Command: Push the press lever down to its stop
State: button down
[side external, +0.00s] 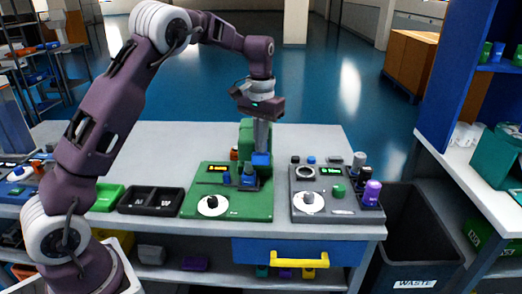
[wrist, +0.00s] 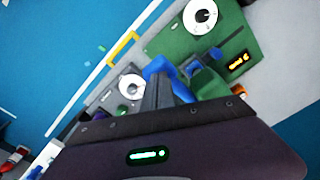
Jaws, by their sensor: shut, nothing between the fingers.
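The green press station (side external: 228,204) stands on the bench, with a green upright column (side external: 246,133) at its back. A blue block (side external: 261,159), which looks like the press lever's end, is at the column's right side. My gripper (side external: 262,149) points straight down with its fingers shut and empty, its tips right at the top of this block. I cannot tell whether they touch it. In the wrist view, the shut fingers (wrist: 158,82) partly cover the blue block (wrist: 157,65).
A grey station (side external: 325,207) with a dial and a purple-topped cylinder (side external: 371,192) stands close on the right. Blue parts (side external: 248,177) are on the green station's front. Bare bench (side external: 155,150) shows behind the tray.

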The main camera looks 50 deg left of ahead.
notch_tip(320, 180, up, 9)
dwell(0.5)
jog(key=s+d+r+t, duration=0.1)
jog(key=s+d+r, duration=0.15)
jog(key=s, duration=0.25)
jog(key=s+d+r+m+t, duration=0.1)
jog(key=s+d+r, duration=0.15)
jog(key=s, duration=0.25)
jog(key=s+d+r+t, duration=0.1)
jog(key=s+d+r, duration=0.15)
jog(key=s, duration=0.35)
jog(key=s+d+f+m+t, duration=0.1)
jog(key=s+f, duration=0.2)
jog(key=s, duration=0.5)
jog(key=s+d+f+m+t, duration=0.1)
jog(key=s+d+f, duration=0.1)
jog(key=s, duration=0.6)
jog(key=shift+s+f+t, duration=0.15)
jog(key=shift+f+t, duration=0.15)
jog(key=shift+f, duration=0.55)
